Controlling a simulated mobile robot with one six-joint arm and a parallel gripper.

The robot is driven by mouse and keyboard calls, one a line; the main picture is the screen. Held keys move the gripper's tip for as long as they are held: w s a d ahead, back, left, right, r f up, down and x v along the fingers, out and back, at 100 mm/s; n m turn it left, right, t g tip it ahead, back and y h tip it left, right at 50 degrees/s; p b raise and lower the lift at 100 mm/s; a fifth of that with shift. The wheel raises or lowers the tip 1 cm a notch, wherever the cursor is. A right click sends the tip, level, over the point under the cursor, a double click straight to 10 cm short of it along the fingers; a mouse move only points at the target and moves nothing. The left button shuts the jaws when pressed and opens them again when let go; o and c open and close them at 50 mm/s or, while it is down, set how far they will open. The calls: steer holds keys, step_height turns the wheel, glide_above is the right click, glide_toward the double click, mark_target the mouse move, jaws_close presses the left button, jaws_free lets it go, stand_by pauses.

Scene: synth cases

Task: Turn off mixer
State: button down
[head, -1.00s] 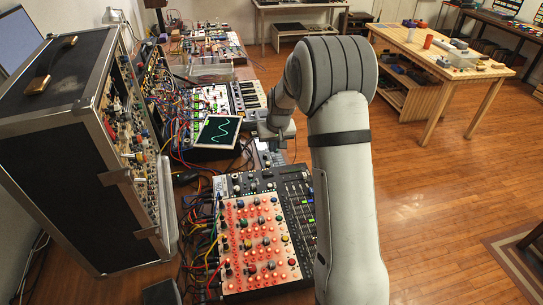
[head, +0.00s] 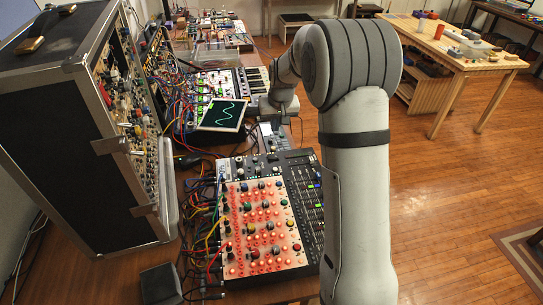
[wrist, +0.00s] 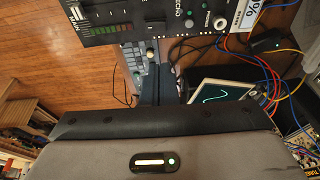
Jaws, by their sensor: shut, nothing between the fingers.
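The mixer (head: 309,195) lies on the bench in the head view, a black console with faders on its right and a red-lit panel of knobs on its left. Part of a black panel with knobs and a green level meter, likely the mixer (wrist: 180,12), shows at the top of the wrist view. My gripper (wrist: 152,68) is shut and empty, its dark fingers pointing toward that panel; contact cannot be told. In the head view my arm hides the fingertips. A power switch cannot be made out.
A tall black equipment case (head: 60,150) stands left of the mixer. A tilted screen with a green wave (head: 222,115) and many patch cables lie behind it. A small dark box (head: 160,285) is at the front. Wooden floor (head: 450,210) is open to the right.

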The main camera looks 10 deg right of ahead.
stand_by(0.4)
steer(key=p, duration=0.2)
glide_toward(270, 157)
steer(key=x, duration=0.5)
steer(key=shift+w+f, duration=0.1)
steer(key=shift+w, duration=0.35)
steer(key=shift+f, duration=0.65)
steer(key=shift+a+f+b, duration=0.15)
steer(key=shift+f+b, duration=0.2)
steer(key=shift+b, duration=0.05)
steer(key=shift+r, duration=0.15)
